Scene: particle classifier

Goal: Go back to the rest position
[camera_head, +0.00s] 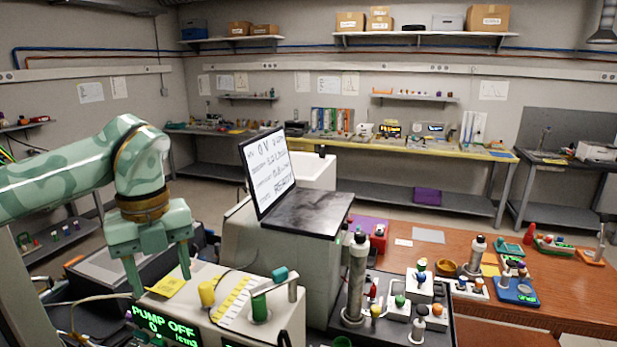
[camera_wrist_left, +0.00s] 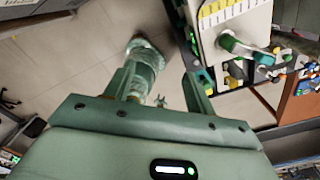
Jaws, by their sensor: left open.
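My left gripper (camera_head: 160,279) hangs from the green arm at the left of the head view, fingers pointing down. It is open, with nothing between its fingers. It is in front of and above the white pump box (camera_head: 172,312) with the "PUMP OFF" display. In the left wrist view the two fingers of the left gripper (camera_wrist_left: 156,88) stand apart, with grey floor showing between them.
A yellow knob (camera_head: 207,293) and a green-handled valve (camera_head: 261,308) stand on the pump box. A screen (camera_head: 268,172) stands behind it. A dark tray with a tall metal cylinder (camera_head: 356,280) and the brown table (camera_head: 430,258) lie to the right.

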